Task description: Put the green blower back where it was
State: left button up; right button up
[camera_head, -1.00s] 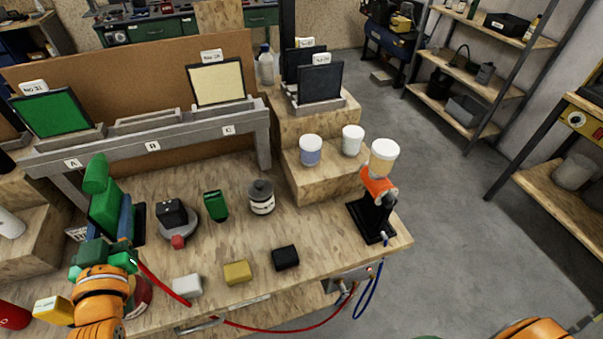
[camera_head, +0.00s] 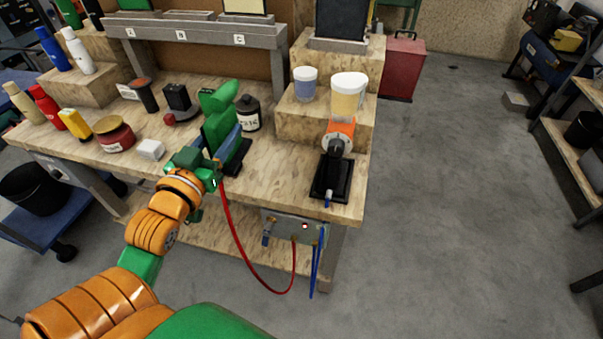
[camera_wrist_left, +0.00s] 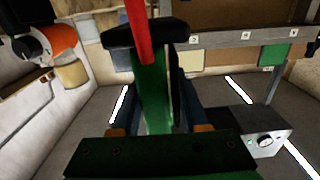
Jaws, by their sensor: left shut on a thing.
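The green blower (camera_head: 221,112) is in my left gripper (camera_head: 205,165), over the front right part of the workbench. An orange tool (camera_head: 340,133) sits in a black stand (camera_head: 331,179) to the right. My right gripper is out of view.
A stepped wooden block (camera_head: 318,122) carries a white-lidded cup (camera_head: 304,86); another cup (camera_head: 347,98) shows above the orange tool. A black canister (camera_head: 248,115) is close behind the blower.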

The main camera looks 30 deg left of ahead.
aim_at(244, 141)
pick_arm(q)
jog(key=w+f+b, duration=0.2)
jog(key=b, duration=0.1)
jog(key=shift+w+d+f, duration=0.1)
jog(key=shift+f, duration=0.2)
jog(key=shift+w+d+f, duration=0.1)
jog(key=shift+w+f, duration=0.1)
jog(key=shift+w, duration=0.45)
jog(key=shift+w+d+f, duration=0.1)
jog(key=shift+w+f, duration=0.05)
jog(key=shift+w, duration=0.45)
jog(key=w+d+f, duration=0.1)
jog(key=w+f, duration=0.1)
jog(key=w+d+f, duration=0.1)
jog(key=w+f, duration=0.1)
jog(key=f, duration=0.1)
jog(key=w+d+f+b, duration=0.1)
jog(key=w+f, duration=0.1)
jog(key=f, duration=0.1)
jog(key=shift+w+f, duration=0.25)
jog(key=shift+w, duration=0.05)
jog(key=shift+f, duration=0.35)
jog(key=shift+d, duration=0.1)
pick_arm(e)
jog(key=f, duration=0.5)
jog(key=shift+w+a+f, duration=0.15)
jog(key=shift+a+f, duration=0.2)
